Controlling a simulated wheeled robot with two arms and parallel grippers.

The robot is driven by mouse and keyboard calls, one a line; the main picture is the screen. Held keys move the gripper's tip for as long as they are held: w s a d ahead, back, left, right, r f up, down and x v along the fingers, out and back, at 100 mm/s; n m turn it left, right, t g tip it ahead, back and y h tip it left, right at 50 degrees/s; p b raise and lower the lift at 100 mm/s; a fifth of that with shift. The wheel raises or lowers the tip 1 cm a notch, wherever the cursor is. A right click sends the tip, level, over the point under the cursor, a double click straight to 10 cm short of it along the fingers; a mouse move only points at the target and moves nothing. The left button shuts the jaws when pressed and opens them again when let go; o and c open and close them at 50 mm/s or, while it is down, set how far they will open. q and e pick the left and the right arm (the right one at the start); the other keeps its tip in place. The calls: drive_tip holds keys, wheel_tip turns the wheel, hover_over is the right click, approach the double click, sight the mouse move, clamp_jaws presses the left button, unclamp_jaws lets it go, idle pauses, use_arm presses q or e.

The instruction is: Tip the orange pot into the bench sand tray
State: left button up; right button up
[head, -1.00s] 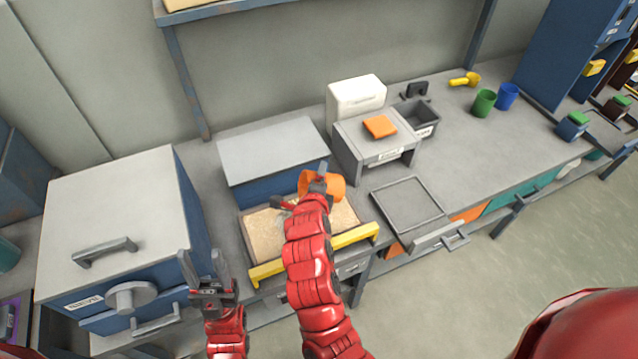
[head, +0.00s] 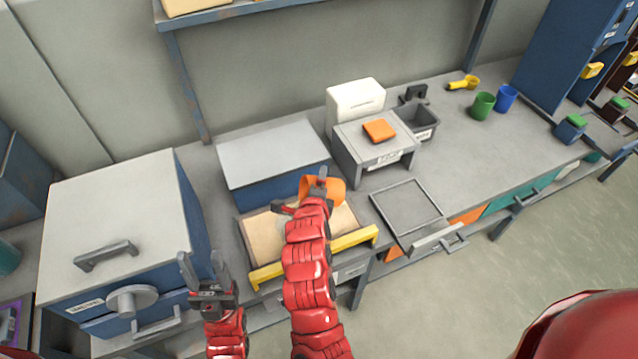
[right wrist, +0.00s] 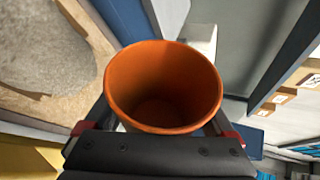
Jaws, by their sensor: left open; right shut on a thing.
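The orange pot (head: 334,188) is held by my right gripper (head: 304,192) above the right back part of the bench sand tray (head: 355,238). In the right wrist view the pot (right wrist: 163,88) shows its round mouth, and its inside looks empty, though the bottom is dark. In the head view my right arm hides part of the tray. My left gripper (head: 204,266) is open and empty, between the blue oven and the tray's left side.
A blue oven (head: 120,230) stands at the left, and a blue box with a grey lid (head: 270,150) sits behind the tray. A grey stand (head: 370,150) with an orange pad (head: 379,131) is to the right.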

sight(306, 184)
drive_tip(key=shift+a+r+p, duration=0.1)
drive_tip(key=shift+r+p, duration=0.2)
drive_tip(key=shift+p, duration=0.25)
drive_tip(key=shift+r+m+y+p, duration=0.1)
drive_tip(key=shift+m+y+p, duration=0.4)
drive_tip(key=shift+p, duration=0.55)
drive_tip(key=shift+m+y, duration=0.4)
drive_tip(key=shift+f+m+g+y, duration=0.3)
drive_tip(key=shift+y, duration=0.1)
drive_tip(key=m+y+b, duration=0.1)
drive_tip(key=b, duration=0.2)
drive_tip(key=f+m+y+b, duration=0.1)
drive_tip(key=b, duration=0.2)
drive_tip(key=shift+w+a, duration=0.1)
drive_tip(key=shift+a, duration=0.2)
drive_tip(key=shift+a+r+m+y+b, duration=0.4)
drive_tip(key=shift+m+y+b, duration=0.25)
drive_tip(key=shift+m+y, duration=0.2)
drive_tip(key=shift+a+r+m+y+b, duration=0.4)
drive_tip(key=shift+a+m+y+b, duration=0.2)
drive_tip(key=shift+m+y, duration=0.35)
drive_tip(key=shift+a+r, duration=0.15)
drive_tip(key=shift+s+y, duration=0.2)
drive_tip(key=shift+y, duration=0.1)
